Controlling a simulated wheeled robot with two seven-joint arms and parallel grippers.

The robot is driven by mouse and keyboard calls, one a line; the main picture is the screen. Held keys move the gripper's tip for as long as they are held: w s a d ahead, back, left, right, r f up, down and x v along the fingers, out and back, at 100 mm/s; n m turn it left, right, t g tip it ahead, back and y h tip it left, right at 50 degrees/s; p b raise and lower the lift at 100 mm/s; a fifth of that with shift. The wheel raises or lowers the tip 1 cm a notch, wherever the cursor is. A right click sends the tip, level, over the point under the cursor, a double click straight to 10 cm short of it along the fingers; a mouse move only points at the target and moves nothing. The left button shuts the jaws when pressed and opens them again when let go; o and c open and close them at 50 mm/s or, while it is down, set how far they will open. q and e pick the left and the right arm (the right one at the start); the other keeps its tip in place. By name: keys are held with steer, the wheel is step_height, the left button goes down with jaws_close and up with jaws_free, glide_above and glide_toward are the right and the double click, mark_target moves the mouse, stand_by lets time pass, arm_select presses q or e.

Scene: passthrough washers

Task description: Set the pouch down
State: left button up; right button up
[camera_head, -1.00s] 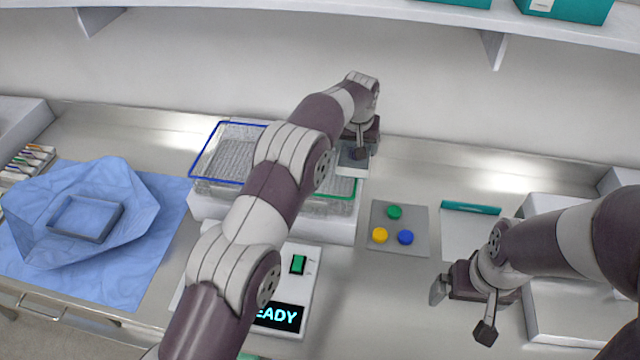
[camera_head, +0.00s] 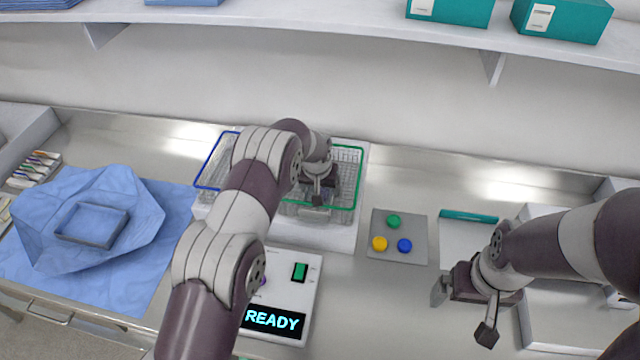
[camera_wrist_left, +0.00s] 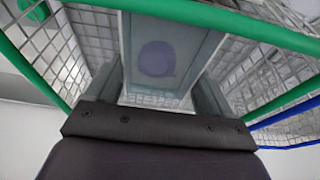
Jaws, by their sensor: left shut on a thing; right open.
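My left gripper (camera_head: 318,202) is shut on the pouch and is over or inside the green-rimmed wire basket (camera_head: 361,180). In the left wrist view the pouch (camera_wrist_left: 205,40) is a pale, see-through packet with a dark round patch. It lies between the fingers, with the green rim (camera_wrist_left: 235,22) close around it. Whether the pouch touches the basket floor cannot be told. In the head view the pouch (camera_head: 306,214) is mostly hidden by the gripper. My right gripper (camera_head: 462,312) is open and empty over the counter at the right.
A blue-rimmed basket (camera_head: 207,174) stands left of the green one. A device with a READY display (camera_head: 273,320) is in front. A grey pad (camera_head: 385,254) with three coloured discs lies to the right. A blue wrap (camera_head: 120,285) with a tray (camera_head: 92,225) is at left.

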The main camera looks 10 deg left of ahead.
arm_select(q)
steer(key=shift+s+f, duration=0.15)
steer(key=o, duration=0.9)
steer(key=shift+c, duration=0.2)
steer(key=shift+r, duration=0.5)
steer(key=s+b+v, duration=0.1)
steer(key=b+v, duration=0.3)
steer(key=v, duration=0.8)
steer(key=s+a+f+g+b, duration=0.1)
steer(key=s+a, duration=0.1)
steer(key=s, duration=1.2)
steer(key=s+a+f+g+b, duration=0.1)
steer(key=s+a+f+b, duration=0.1)
steer(key=s, duration=1.3)
steer(key=shift+s+a+f, duration=0.2)
steer(key=shift+s+a, duration=0.1)
steer(key=shift+a, duration=0.05)
